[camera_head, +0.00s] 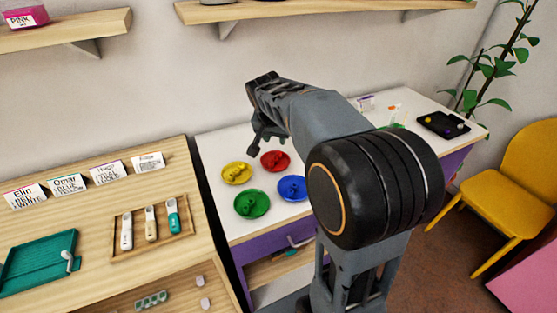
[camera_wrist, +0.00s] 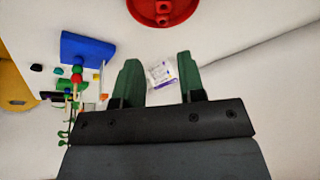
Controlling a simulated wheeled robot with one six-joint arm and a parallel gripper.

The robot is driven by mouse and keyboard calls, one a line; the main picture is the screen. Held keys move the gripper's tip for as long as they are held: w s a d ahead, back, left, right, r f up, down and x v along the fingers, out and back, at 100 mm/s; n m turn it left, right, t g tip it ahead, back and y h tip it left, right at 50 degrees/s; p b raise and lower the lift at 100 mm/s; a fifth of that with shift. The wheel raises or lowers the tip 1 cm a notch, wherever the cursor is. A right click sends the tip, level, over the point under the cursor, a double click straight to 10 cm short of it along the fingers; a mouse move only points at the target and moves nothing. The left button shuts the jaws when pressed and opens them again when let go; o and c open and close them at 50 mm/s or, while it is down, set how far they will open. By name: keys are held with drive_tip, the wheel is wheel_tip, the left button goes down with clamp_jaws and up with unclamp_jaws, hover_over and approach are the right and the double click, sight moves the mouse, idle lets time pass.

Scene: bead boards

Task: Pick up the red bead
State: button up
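A small round red piece (camera_wrist: 77,70), which looks like a bead, shows in the wrist view beside a blue block (camera_wrist: 88,48), with green pieces close by. A red dish (camera_head: 266,165) on the white table holds red pieces, too small to identify surely; its edge shows at the top of the wrist view (camera_wrist: 145,12). My gripper (camera_wrist: 160,65) has its two dark green fingers spread apart with nothing between them. In the head view it hangs in the air at the table's back left, partly hidden by my arm.
Yellow (camera_head: 228,178), green (camera_head: 240,211) and blue (camera_head: 300,197) dishes stand near the red one. A black tray (camera_head: 428,119) lies at the table's right end. A white packet (camera_wrist: 162,73) lies beyond my fingers. A wooden shelf (camera_head: 280,11) overhangs the back.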

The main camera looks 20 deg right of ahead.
sight(279, 155)
drive_tip(key=x, duration=1)
drive_tip(key=shift+w+f, duration=0.3)
drive_tip(key=shift+f, duration=0.05)
drive_tip(key=shift+f, duration=0.1)
drive_tip(key=shift+s+f+b, duration=0.1)
drive_tip(key=shift+b, duration=0.2)
drive_tip(key=c, duration=0.7)
